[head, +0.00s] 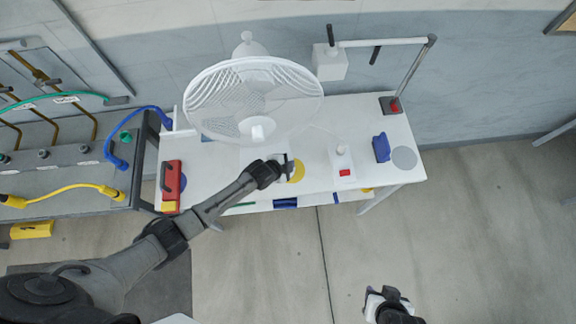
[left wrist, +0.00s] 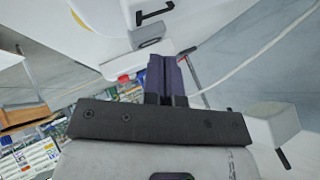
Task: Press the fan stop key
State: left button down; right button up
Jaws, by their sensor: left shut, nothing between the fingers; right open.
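A white fan (head: 253,100) with a round wire guard stands on the white table (head: 315,135). My left gripper (head: 287,166) is in front of the fan, low over the table and beside a yellow disc (head: 298,172). Its dark fingers (left wrist: 165,75) are shut and empty in the left wrist view. Just beyond their tips is a grey block (left wrist: 146,55) by a white body; I cannot tell whether they touch. I cannot make out the fan stop key for certain; the fan's base is partly hidden. My right gripper (head: 387,296) is open and empty, over the floor at the bottom.
A white device with a red key (head: 345,172) and a blue block (head: 381,147) stand to the right on the table. A red box (head: 171,182) is at its left end. A jointed post (head: 412,72) rises at the back right. Hoses (head: 85,190) lie on the left bench.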

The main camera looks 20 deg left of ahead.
pick_arm(q)
jog(key=shift+f, duration=0.3)
dwell(0.4)
jog(key=shift+f+b, duration=0.25)
jog(key=shift+b, duration=0.15)
jog(key=shift+r, duration=0.2)
jog(key=shift+r+p, duration=0.75)
jog(key=shift+p, duration=0.15)
notch_tip(320, 180, up, 5)
jog(key=p, duration=0.5)
jog(key=shift+r, duration=0.1)
dwell(0.7)
